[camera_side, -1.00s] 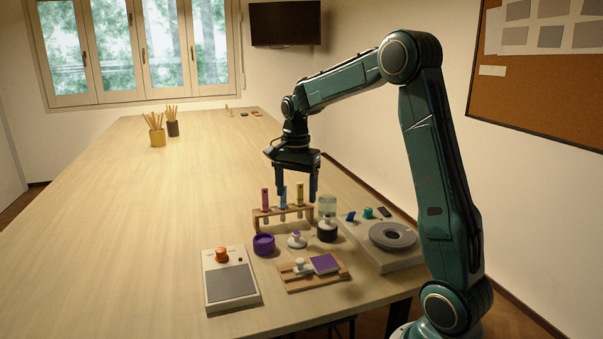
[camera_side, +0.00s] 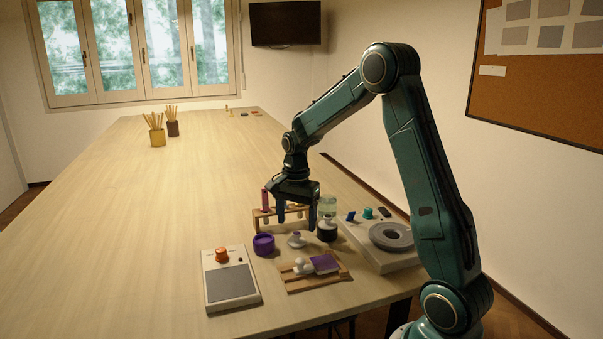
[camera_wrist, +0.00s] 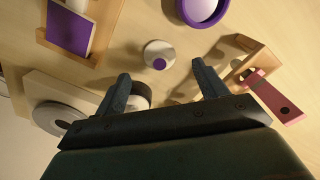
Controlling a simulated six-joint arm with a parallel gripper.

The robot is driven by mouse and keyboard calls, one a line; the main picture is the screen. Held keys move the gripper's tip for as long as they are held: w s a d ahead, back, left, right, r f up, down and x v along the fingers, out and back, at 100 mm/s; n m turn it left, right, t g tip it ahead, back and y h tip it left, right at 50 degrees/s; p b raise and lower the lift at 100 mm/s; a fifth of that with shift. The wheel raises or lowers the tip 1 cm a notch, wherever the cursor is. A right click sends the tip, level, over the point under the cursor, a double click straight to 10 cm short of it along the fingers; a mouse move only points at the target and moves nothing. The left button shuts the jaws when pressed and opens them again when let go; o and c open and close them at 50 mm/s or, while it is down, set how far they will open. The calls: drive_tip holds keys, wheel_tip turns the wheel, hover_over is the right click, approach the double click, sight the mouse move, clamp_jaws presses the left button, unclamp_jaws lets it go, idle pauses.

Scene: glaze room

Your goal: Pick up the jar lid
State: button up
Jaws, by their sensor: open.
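The jar lid appears to be the small pale disc with a purple-tipped knob (camera_side: 297,241), lying on the table between a purple jar (camera_side: 264,244) and a dark round pot with a pale top (camera_side: 327,231). In the wrist view the lid (camera_wrist: 160,54) lies just ahead of my fingertips, roughly centred between them. The purple jar (camera_wrist: 202,9) is at the top edge there. My gripper (camera_side: 297,217) is open and empty, pointing down above and slightly behind the lid. Its two fingers also show in the wrist view (camera_wrist: 162,72). The gripper partly hides the rack in the side view.
A wooden rack (camera_side: 258,219) with coloured tubes stands close behind the lid. In front lies a wooden board (camera_side: 318,283) with a purple tile (camera_side: 325,263). A device with a grey disc (camera_side: 388,259) is right; a scale-like device (camera_side: 230,284) is left.

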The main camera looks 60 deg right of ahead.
sight(296, 233)
drive_tip(key=shift+f, duration=2.35)
drive_tip(key=shift+c, duration=0.4)
drive_tip(key=c, duration=1)
